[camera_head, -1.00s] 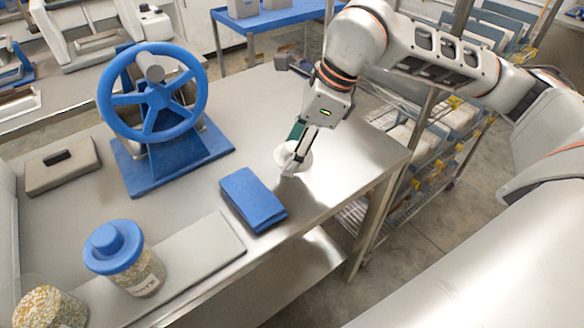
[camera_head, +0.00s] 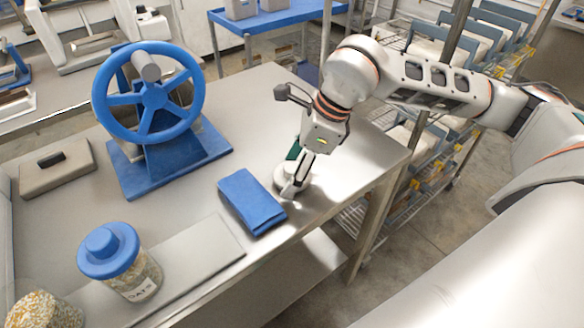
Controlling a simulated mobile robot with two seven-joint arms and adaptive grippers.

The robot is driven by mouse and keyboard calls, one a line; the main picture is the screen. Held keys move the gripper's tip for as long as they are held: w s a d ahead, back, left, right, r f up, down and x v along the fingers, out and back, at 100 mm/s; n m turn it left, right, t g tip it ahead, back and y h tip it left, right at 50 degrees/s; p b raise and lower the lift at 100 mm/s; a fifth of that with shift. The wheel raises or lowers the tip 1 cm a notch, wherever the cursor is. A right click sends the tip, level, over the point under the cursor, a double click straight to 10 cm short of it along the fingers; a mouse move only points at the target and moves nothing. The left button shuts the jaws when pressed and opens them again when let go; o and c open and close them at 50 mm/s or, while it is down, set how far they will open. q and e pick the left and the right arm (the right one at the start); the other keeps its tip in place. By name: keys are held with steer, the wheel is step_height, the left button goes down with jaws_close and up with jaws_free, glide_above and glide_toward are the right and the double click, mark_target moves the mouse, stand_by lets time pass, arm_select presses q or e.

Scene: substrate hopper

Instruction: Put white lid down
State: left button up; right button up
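The white lid (camera_head: 279,178) is a small round disc at the right part of the steel table, just beyond the folded blue cloth. My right gripper (camera_head: 292,190) points down at it, and its fingers cover part of the lid. The fingers look closed on the lid, though their tips are partly hidden. The lid is at or very near the tabletop; I cannot tell if it touches. My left gripper is not in view.
A folded blue cloth (camera_head: 252,202) lies close to the lid. A blue handwheel device (camera_head: 155,95) stands at the back left. The table's right edge is near my gripper.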

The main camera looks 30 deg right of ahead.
steer(key=shift+r, duration=0.1)
steer(key=shift+r, duration=0.25)
steer(key=p+v, duration=0.1)
steer(key=v, duration=1)
steer(key=shift+d+r, duration=0.2)
steer(key=shift+r, duration=0.15)
steer(key=shift+s, duration=0.15)
